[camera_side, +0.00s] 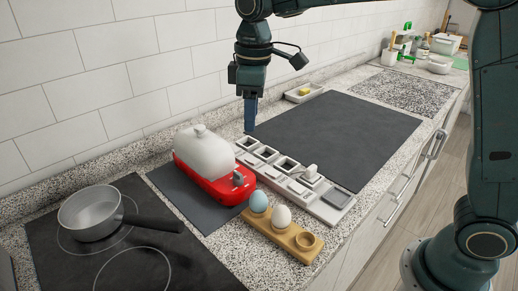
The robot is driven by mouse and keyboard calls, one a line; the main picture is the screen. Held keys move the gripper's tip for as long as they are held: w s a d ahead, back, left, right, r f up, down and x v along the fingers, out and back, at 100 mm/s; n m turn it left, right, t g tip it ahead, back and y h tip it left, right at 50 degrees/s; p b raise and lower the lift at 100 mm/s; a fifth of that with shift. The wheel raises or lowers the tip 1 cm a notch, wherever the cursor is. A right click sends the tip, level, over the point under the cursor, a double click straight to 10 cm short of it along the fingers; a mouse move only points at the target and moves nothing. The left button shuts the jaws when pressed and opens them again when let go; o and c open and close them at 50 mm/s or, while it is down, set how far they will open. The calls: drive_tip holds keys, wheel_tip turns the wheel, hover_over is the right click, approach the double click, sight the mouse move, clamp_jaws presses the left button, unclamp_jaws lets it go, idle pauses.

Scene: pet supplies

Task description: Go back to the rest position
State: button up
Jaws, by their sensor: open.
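My gripper (250,122) points straight down above the far left part of the counter, near the back edge of the dark mat. It is seen edge-on, with its jaws open and nothing visible between them. Just in front of it lies a grey-white tray (325,210) with several square compartments. A small white object (311,171) stands on the tray's right part. How far the fingertips are above the counter is hard to tell.
A wooden holder (285,237) carries a blue egg (258,201) and a white egg (282,216). A pan (90,213) sits on the dark hob. The large dark mat (340,135) is clear.

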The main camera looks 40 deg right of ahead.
drive_tip(key=s+d+r+m+t, duration=0.35)
drive_tip(key=s+d, duration=0.35)
drive_tip(key=s, duration=0.6)
drive_tip(key=s+d+f+m, duration=0.2)
drive_tip(key=s, duration=0.4)
drive_tip(key=s+d+f+m+t, duration=0.1)
drive_tip(key=s+m, duration=0.1)
drive_tip(key=s, duration=0.4)
drive_tip(key=shift+s+d+f+m, duration=0.35)
